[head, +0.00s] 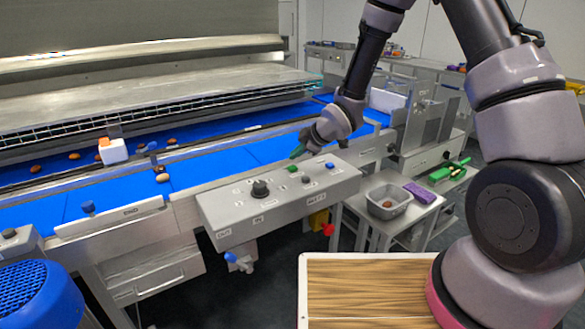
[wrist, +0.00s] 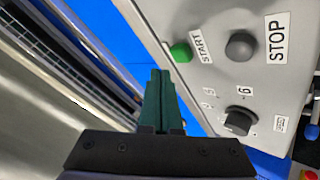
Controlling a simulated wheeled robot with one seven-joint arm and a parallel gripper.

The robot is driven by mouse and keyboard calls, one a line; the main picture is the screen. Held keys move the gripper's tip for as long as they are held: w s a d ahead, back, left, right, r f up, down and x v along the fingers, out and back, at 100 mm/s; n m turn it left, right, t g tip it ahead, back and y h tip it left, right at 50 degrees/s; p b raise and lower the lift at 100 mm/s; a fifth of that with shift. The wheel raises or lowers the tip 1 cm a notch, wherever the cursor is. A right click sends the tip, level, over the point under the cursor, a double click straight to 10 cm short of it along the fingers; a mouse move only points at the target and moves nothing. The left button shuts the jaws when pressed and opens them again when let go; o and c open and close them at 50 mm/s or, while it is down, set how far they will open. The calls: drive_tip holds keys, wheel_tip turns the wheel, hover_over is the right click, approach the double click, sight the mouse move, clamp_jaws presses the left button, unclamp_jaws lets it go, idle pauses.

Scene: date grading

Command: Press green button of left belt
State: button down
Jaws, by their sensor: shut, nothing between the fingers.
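The grey control panel (head: 238,214) stands at the front edge of the blue belt (head: 100,192). Its green button (head: 292,168) is next to a dark button, a blue button and a black knob. In the wrist view the green button (wrist: 181,52) sits beside the START label, left of the grey STOP button (wrist: 240,45). My gripper (head: 297,153) is shut and empty, with green fingers, just above and behind the green button in the head view. In the wrist view my gripper (wrist: 160,74) has its tips just below and left of the button, seemingly apart from it.
Several dates (head: 162,178) and a white block (head: 113,151) with an orange top lie on the belts. A grey bin (head: 389,203) and a purple item (head: 420,193) stand on a side table to the right. A wooden-topped surface (head: 365,285) is in front.

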drive_tip(key=shift+f, duration=0.6)
idle(1.6)
drive_tip(key=shift+f, duration=0.4)
